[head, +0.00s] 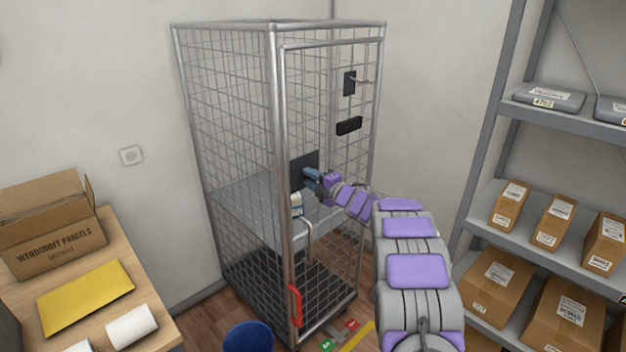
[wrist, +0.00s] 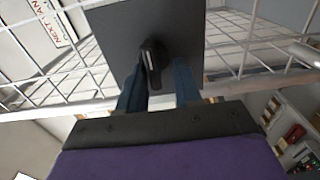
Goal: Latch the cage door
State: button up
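The wire-mesh cage (head: 277,120) stands in the corner. Its door (head: 325,90) faces front right and looks shut or nearly so; any gap is too small to tell. A dark square plate (head: 303,160) sits on the mesh at mid height near the left post. In the wrist view the plate (wrist: 115,40) carries a black knob (wrist: 152,62) with a pale line, roughly upright. My gripper (head: 309,179) is at the plate. Its blue fingers (wrist: 160,85) are apart, with the knob just beyond and between them, nearer the left finger. Contact cannot be told.
A black latch plate (head: 350,83) and a black handle (head: 349,126) are higher on the door. A parcel table (head: 150,290) stands left, grey shelves (head: 570,125) right, a blue bin (head: 248,337) in front.

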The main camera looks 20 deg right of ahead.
jog(key=shift+r, duration=0.2)
jog(key=shift+s+d, duration=0.1)
jog(key=shift+d, duration=0.05)
jog(key=p+v, duration=0.3)
jog(key=v, duration=1.4)
